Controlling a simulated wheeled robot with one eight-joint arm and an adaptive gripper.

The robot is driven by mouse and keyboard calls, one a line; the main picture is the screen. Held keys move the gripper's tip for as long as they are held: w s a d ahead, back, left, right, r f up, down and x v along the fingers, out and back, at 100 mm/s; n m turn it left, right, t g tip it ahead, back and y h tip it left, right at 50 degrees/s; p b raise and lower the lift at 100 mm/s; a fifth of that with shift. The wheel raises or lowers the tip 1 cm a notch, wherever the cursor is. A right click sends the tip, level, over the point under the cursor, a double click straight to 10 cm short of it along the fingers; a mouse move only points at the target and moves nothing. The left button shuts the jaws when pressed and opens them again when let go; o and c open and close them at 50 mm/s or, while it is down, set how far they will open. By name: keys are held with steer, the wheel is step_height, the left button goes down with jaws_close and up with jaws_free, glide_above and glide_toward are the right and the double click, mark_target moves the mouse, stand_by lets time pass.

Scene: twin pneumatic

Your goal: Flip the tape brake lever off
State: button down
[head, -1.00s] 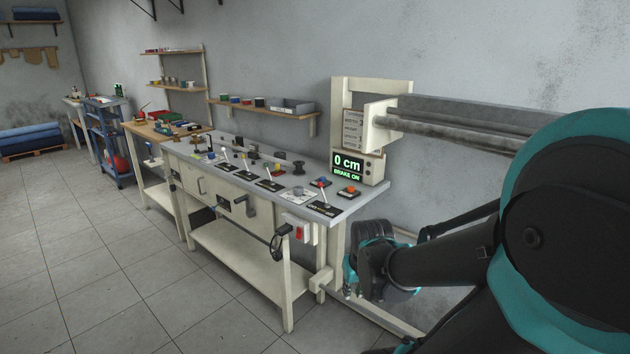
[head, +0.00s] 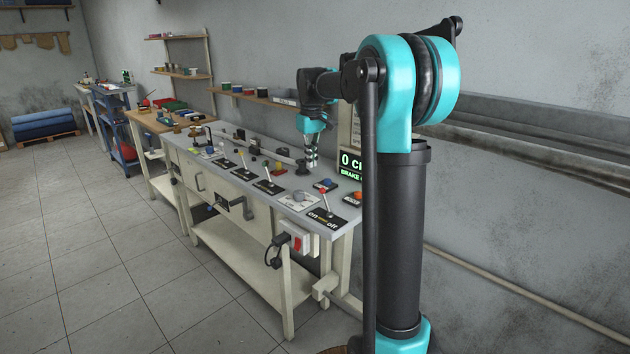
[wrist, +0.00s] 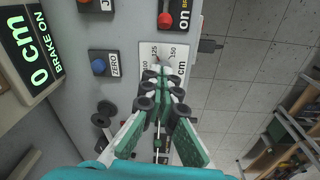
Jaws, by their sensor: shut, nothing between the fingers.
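A lever with a red knob (head: 323,188) stands on a black plate marked "on" and "off" (head: 326,216) at the bench's near right end. It leans a little toward the "on" word. I cannot read a tape brake name on it. In the wrist view the red knob (wrist: 165,20) is at the top beside the word "on". The display (wrist: 38,48) reads "0 cm" and "BRAKE ON". My gripper (head: 312,162) points down above the bench, left of the display in the head view. In the wrist view my gripper (wrist: 162,76) is shut and empty, apart from the red knob.
A white cm scale plate (wrist: 165,55) lies under my fingertips. A blue ZERO button (wrist: 98,66) is near it. Several other levers on black plates (head: 268,187) line the bench front. A switch box (head: 298,240) hangs on the bench's end. The floor in front is free.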

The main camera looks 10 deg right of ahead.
mark_target(325, 199)
steer(key=shift+w+a+r, duration=0.1)
steer(key=shift+w+r, duration=0.15)
steer(key=shift+w, duration=0.3)
steer(key=shift+f, duration=0.1)
steer(key=f, duration=0.9)
steer(key=shift+w+f, duration=0.2)
steer(key=shift+w, duration=0.1)
steer(key=shift+s+d+f, duration=0.2)
steer(key=shift+s+d, duration=0.05)
steer(key=shift+s+d+r, duration=0.2)
steer(key=shift+s, duration=0.3)
steer(key=shift+s+d+r, duration=0.15)
steer(key=shift+s+d, duration=0.1)
steer(key=shift+s, duration=0.25)
steer(key=shift+s+d+r, duration=0.2)
steer(key=shift+s, duration=0.3)
